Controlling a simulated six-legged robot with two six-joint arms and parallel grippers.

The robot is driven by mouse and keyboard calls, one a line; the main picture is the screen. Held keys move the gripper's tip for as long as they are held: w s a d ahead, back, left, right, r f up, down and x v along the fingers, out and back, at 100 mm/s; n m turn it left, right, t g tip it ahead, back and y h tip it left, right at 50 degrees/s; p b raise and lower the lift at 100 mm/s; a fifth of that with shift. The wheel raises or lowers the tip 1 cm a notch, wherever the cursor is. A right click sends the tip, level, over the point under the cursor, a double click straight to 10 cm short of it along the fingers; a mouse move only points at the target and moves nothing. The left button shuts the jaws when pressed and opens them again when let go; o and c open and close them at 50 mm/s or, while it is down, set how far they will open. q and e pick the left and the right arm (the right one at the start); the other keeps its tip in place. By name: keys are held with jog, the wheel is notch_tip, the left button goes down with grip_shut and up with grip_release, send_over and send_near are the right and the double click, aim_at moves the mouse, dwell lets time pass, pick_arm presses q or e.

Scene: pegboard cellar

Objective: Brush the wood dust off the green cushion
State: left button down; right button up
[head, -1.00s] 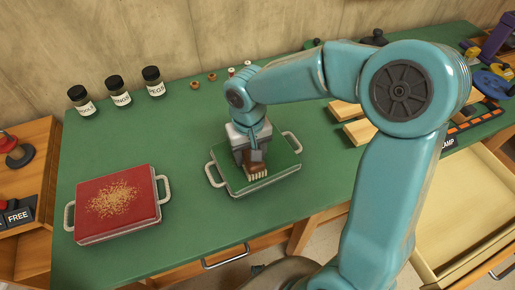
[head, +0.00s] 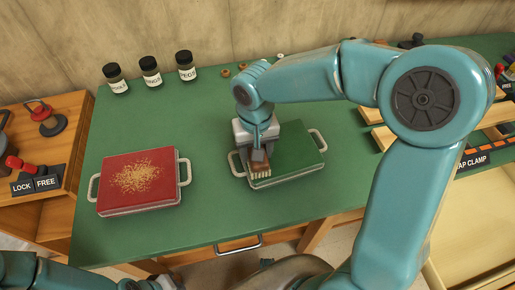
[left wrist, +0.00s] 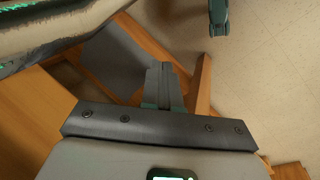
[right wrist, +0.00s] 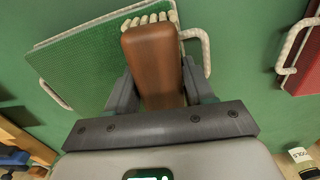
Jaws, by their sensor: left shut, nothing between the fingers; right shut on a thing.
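The green cushion (head: 300,153) lies on the green bench top, with a pale rim and a pale handle at each side. No dust shows on its visible surface. My right gripper (head: 258,147) is shut on a brown brush (head: 259,168), bristles down over the cushion's left part; I cannot tell if they touch it. The right wrist view shows the brush's brown handle (right wrist: 152,65) between the fingers and part of the green cushion (right wrist: 85,65). My left gripper (left wrist: 165,85) is shut and empty, away from the cushion, above wooden parts and floor.
A red cushion (head: 115,190) with a patch of wood dust (head: 141,178) lies to the left. Labelled jars (head: 150,72) stand at the back. A wooden organiser (head: 65,150) stands at far left. Bench top is clear between the cushions.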

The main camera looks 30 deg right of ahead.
jog(key=shift+r+p, duration=2.2)
jog(key=shift+r, duration=0.8)
jog(key=shift+r+p, duration=1.25)
jog(key=shift+r, duration=0.35)
jog(key=shift+f, duration=0.1)
